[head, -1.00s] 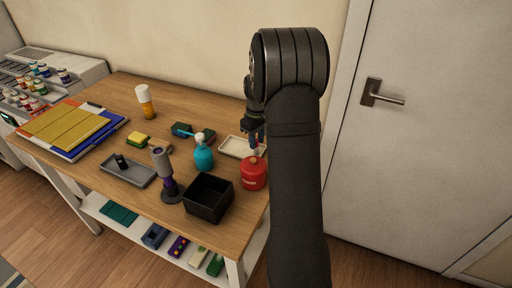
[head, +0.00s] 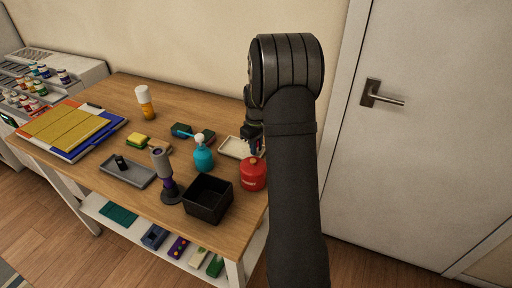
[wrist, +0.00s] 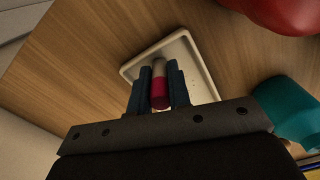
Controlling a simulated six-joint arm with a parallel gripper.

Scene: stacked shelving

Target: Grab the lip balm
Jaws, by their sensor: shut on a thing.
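The lip balm (wrist: 158,88) is a small tube with a dark pink-red part and a pale grey part. In the wrist view it sits between the two blue fingers of my gripper (wrist: 159,70), which is shut on it. The shallow cream tray (wrist: 203,78) is right beneath; I cannot tell whether the tube still touches it. In the head view my gripper (head: 254,147) is at the right end of the table over the tray (head: 229,149), and my arm hides part of the tray. The lip balm is not clear there.
A red canister (head: 253,175) stands close in front of my gripper. A teal spray bottle (head: 203,158) is left of the tray, with a black open box (head: 208,201) nearer. A grey tray (head: 122,172) and an orange bottle (head: 146,103) are farther left. The wall is behind.

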